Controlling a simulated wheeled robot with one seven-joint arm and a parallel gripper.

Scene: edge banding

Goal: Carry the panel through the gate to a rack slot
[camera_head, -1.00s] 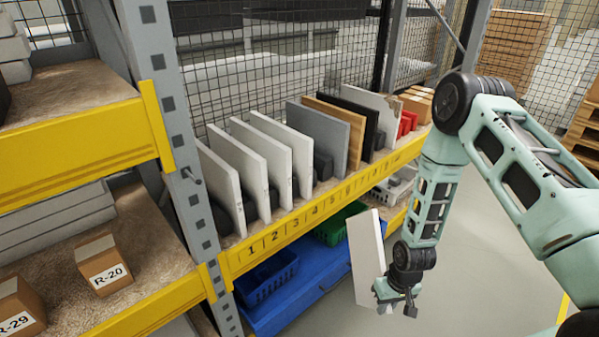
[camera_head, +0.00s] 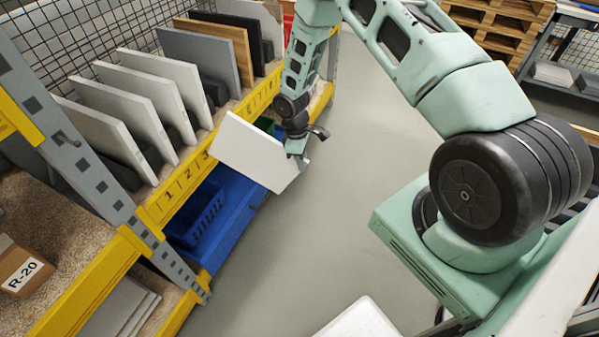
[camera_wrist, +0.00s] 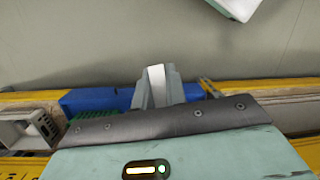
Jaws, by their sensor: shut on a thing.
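My gripper (camera_head: 297,150) is shut on a white panel (camera_head: 255,155) and holds it in the air at the front of the rack. The panel's broad face shows tilted in the head view, left of the gripper. In the wrist view a thin white edge of the panel (camera_wrist: 157,86) sits between the fingers. The rack shelf (camera_head: 172,197) has a yellow front beam with slot numbers. Panels stand in it: several white ones (camera_head: 128,108), a grey one (camera_head: 196,55), a wood-coloured one (camera_head: 216,42) and a black one. I cannot make out a gate.
A blue crate (camera_head: 197,212) stands under the slots on a blue base. A grey upright post (camera_head: 85,170) and a carton marked R-20 (camera_head: 22,270) are at the left. A white block (camera_head: 358,320) shows at the bottom. Grey floor right of the rack is clear.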

